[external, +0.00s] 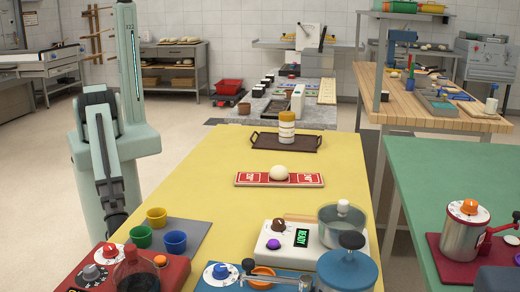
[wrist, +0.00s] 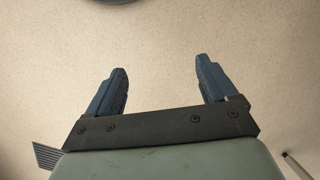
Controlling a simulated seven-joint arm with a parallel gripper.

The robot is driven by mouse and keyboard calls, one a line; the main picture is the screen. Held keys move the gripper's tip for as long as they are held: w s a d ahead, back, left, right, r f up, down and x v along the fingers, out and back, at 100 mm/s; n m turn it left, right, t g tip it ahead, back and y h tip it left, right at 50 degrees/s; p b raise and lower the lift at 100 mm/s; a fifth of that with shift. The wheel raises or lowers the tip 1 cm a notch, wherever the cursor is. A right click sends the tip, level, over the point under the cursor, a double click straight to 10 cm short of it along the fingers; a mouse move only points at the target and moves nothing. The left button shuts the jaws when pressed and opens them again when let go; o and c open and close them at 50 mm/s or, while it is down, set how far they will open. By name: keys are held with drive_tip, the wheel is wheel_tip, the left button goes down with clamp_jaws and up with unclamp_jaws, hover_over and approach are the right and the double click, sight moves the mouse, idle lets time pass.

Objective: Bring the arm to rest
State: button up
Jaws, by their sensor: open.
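My arm (external: 103,150) is at the left of the external view, folded and hanging down beside the yellow table (external: 205,165). In the wrist view my gripper (wrist: 161,68) is open, its two blue fingers spread wide with nothing between them. Bare beige floor lies beyond the fingers. In the external view I cannot make out the fingers clearly; the lower end of the arm is dark and close to the table's left edge.
Blue, green and yellow cups (external: 157,217) stand on a grey mat at the table's near left, close to my arm. A red appliance (external: 90,272) is in front. A dough ball (external: 280,173) sits on a red board mid-table. Floor left of my arm is free.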

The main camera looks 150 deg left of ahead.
drive_tip(key=s+a+f+n+g, duration=0.1)
drive_tip(key=s+a+n, duration=0.1)
drive_tip(key=s, duration=0.7)
drive_tip(key=s+a+f+n+g+h, duration=0.1)
drive_tip(key=s+g, duration=0.1)
drive_tip(key=s, duration=0.7)
drive_tip(key=shift+a+f+n, duration=0.15)
drive_tip(key=shift+a+n, duration=0.25)
drive_tip(key=shift+s, duration=0.1)
